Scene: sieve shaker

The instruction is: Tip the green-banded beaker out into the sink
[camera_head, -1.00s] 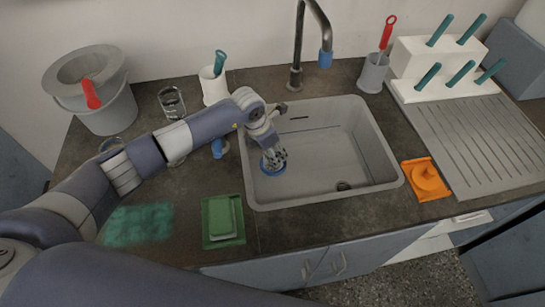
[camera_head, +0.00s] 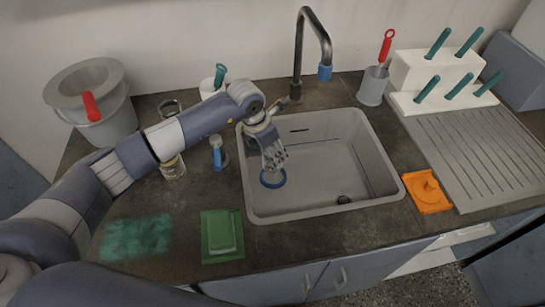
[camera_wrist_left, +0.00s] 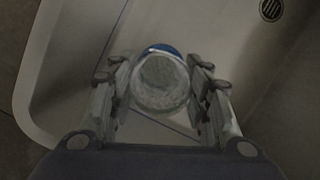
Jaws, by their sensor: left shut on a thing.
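My left gripper (camera_head: 273,162) is over the left part of the sink (camera_head: 385,150) and is shut on a round, clear vessel with a blue edge (camera_head: 272,180). In the left wrist view the vessel (camera_wrist_left: 160,82) sits between the two fingers (camera_wrist_left: 160,95), its greyish round end facing the camera and a blue arc on its far side. I see no green band on it. Whether it holds anything is unclear. Two other glass vessels stand left of the sink: one (camera_head: 173,168) in front of my arm, one (camera_head: 168,106) behind it. My right gripper is out of view.
A tap (camera_head: 325,50) rises behind the sink. A blue-handled item (camera_head: 216,153) stands at its left. A green tray with a block (camera_head: 222,235) and a green patch (camera_head: 136,236) lie front left. An orange piece (camera_head: 427,190) and a drainboard (camera_head: 480,150) are at the right.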

